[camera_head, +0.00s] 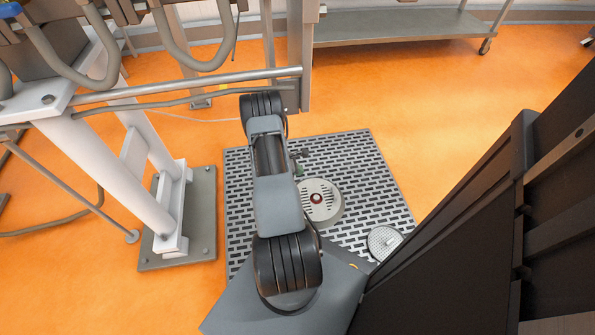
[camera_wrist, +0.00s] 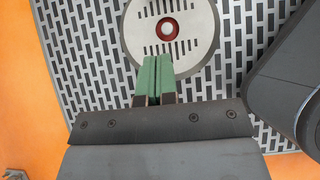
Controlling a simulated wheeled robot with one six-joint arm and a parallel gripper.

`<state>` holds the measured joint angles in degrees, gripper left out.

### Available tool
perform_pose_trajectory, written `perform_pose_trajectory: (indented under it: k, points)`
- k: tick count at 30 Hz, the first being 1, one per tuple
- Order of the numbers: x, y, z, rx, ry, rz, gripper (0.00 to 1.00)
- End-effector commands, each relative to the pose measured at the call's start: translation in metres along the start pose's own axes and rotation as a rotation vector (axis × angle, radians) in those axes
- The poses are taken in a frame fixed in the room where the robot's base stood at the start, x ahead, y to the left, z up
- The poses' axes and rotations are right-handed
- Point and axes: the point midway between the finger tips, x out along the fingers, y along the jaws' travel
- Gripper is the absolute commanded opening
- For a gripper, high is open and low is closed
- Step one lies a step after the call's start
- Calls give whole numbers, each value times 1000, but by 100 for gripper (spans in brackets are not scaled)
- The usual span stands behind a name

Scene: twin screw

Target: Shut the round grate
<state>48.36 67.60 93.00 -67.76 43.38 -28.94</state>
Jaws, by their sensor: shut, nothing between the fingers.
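In the head view my gripper (camera_head: 298,168) is small, partly hidden by my arm.
The slotted floor panel (camera_head: 350,155) lies on an orange floor (camera_head: 440,110). A white frame (camera_head: 120,175) on a bolted grey base plate (camera_head: 200,225) stands at left, with pipes and hoses above. A grey shelf (camera_head: 390,27) is at the back. Open floor lies right of the panel.

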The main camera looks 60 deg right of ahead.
Motion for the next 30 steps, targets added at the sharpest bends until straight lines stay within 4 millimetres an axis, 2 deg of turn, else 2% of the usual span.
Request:
perform_pose_trajectory:
  k: [5,18,23,30]
  points:
    - [-5,0,1,0,0,1,0]
    - [-65,0,1,0,0,2,0]
    - [-74,0,0,-1,0,1,0]
    - [-75,0,0,-1,0,0,0]
